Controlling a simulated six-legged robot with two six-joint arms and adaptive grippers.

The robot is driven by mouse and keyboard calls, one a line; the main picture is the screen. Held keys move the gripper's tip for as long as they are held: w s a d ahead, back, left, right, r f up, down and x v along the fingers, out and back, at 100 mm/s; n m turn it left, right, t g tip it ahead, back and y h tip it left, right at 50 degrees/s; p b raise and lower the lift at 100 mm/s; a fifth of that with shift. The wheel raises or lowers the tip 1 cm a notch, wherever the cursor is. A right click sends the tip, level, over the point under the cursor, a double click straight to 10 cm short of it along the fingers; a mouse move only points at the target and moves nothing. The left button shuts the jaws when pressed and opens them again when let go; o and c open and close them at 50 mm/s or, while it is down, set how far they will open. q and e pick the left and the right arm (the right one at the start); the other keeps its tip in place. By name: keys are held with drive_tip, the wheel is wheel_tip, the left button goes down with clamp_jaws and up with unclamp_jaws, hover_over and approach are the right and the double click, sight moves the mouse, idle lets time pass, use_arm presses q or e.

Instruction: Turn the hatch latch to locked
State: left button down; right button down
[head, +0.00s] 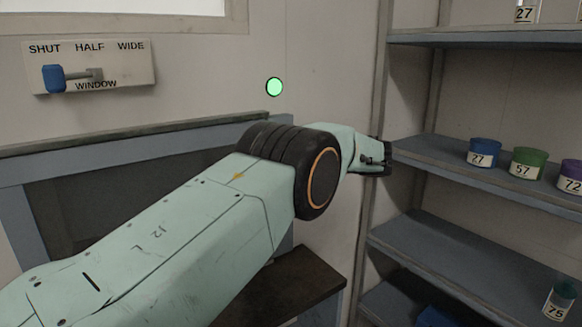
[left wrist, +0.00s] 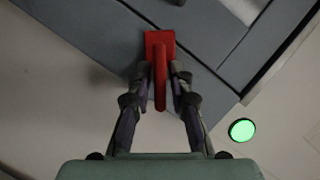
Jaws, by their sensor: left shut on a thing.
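The red latch (left wrist: 160,62) shows in the left wrist view. It has a flat red plate at its top and a handle that runs down toward the bottom of the picture. It sits on a grey-blue frame. My left gripper (left wrist: 161,80) is shut on the red handle, with one finger on each side of it. In the head view my left arm comes in from the lower left and reaches right; its fingers and the latch cannot be made out there. No locked or unlocked mark is visible. My right gripper is in neither view.
A green lamp (head: 275,87) glows on the wall and also shows in the left wrist view (left wrist: 242,130). A window lever with a blue knob (head: 54,79) stands at SHUT. Shelves (head: 470,180) with numbered pots, such as blue 77 (head: 483,147), stand at the right.

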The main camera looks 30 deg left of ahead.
use_arm(q)
drive_tip(key=m, duration=0.1)
drive_tip(key=m+y+b, duration=0.1)
drive_tip(key=shift+d+f+m+g+b, duration=0.1)
drive_tip(key=shift+f+m+g+b, duration=0.2)
drive_tip(key=shift+f+m+g, duration=0.1)
drive_tip(key=shift+w+r+m+y+b, duration=0.1)
drive_tip(key=shift+m+y+b, duration=0.9)
drive_tip(key=shift+m, duration=0.7)
drive_tip(key=c, duration=1.4)
unclamp_jaws()
drive_tip(key=shift+r, duration=0.1)
